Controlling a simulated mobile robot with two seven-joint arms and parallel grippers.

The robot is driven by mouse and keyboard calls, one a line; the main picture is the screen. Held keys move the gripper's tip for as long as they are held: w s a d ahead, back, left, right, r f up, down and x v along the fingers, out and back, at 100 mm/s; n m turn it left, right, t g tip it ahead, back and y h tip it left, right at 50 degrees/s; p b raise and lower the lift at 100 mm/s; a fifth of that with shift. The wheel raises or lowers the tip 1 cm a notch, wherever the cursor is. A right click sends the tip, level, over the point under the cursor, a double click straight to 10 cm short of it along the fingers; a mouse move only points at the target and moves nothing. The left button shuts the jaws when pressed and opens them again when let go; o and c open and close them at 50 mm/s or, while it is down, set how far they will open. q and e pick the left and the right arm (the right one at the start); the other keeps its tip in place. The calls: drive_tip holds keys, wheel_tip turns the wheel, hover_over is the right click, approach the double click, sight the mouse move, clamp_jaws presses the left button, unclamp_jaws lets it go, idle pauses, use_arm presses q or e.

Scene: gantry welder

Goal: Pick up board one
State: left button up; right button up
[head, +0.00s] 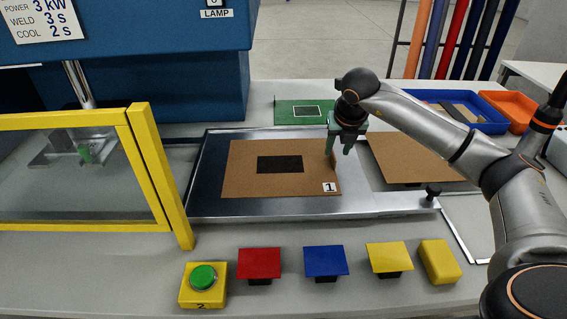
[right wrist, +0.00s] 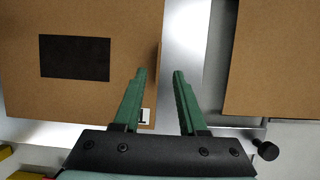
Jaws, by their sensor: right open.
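Board one (head: 235,180) is a brown board with a black rectangle and a label "1" at its front right corner. It lies flat on the metal tray (head: 390,203). My right gripper (head: 340,152) points down at the board's right edge and is open and empty. In the right wrist view the gripper (right wrist: 160,74) has one finger over board one (right wrist: 90,100) and the other over the bare tray, with the edge between the tips. I cannot tell whether the fingers touch anything. My left gripper is not in view.
Another brown board (head: 400,160) lies to the right. A yellow-framed clear guard (head: 150,160) stands at the left. Red (head: 259,263), blue (head: 325,261) and yellow (head: 388,256) plates and a green button (head: 203,278) line the front. A blue bin (head: 490,127) is behind right.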

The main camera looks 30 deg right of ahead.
drive_tip(key=x, duration=0.4)
drive_tip(key=shift+w, duration=0.35)
drive_tip(key=shift+c, duration=0.3)
clamp_jaws()
idle(0.7)
